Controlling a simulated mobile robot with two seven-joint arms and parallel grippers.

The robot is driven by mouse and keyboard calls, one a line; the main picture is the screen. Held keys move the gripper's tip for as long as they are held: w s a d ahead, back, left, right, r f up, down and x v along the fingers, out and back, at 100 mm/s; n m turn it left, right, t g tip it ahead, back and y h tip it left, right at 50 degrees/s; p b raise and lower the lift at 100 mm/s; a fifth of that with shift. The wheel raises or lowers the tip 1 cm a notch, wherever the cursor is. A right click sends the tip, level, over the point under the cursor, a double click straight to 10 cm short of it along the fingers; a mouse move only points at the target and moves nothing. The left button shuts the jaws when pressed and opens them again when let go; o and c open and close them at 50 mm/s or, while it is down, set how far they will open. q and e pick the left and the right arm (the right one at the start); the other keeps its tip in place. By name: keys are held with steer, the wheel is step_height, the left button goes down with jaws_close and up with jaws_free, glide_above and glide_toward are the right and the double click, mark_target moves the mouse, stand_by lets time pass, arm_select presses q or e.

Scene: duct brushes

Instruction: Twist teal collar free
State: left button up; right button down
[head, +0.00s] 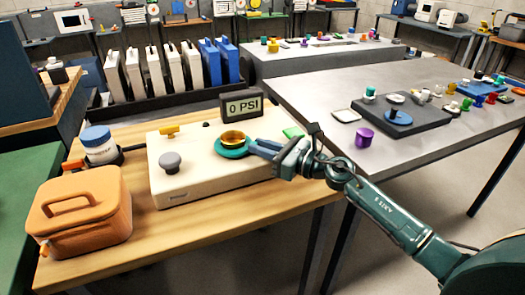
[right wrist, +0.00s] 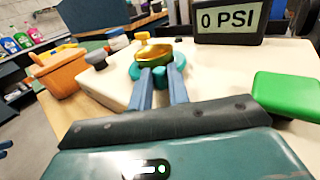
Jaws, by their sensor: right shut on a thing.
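The teal collar (head: 224,153) is a ring around the base of a gold fitting (head: 234,137) on top of a cream box (head: 178,190). My right gripper (head: 250,147) reaches in from the right and is shut on the collar's near right edge. In the right wrist view the blue fingers (right wrist: 155,78) meet the collar (right wrist: 178,73) just below the gold fitting (right wrist: 160,54). The fingers hide part of the collar. A display (head: 241,106) behind it reads 0 PSI.
The cream box also carries a grey knob (head: 169,161), a yellow handle (head: 169,131) and a green part (head: 292,132). An orange case (head: 80,212) and a blue-lidded jar (head: 98,146) stand left. A grey table (head: 300,100) with small parts is on the right.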

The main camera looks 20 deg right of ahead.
steer(key=shift+r, duration=0.1)
steer(key=c, duration=1.3)
jaws_free()
steer(key=shift+a, duration=0.1)
steer(key=shift+s+d, duration=0.2)
steer(key=shift+d, duration=0.05)
steer(key=b+v, duration=0.2)
steer(key=v, duration=0.9)
steer(key=shift+s+d, duration=0.5)
steer(key=shift+s, duration=0.1)
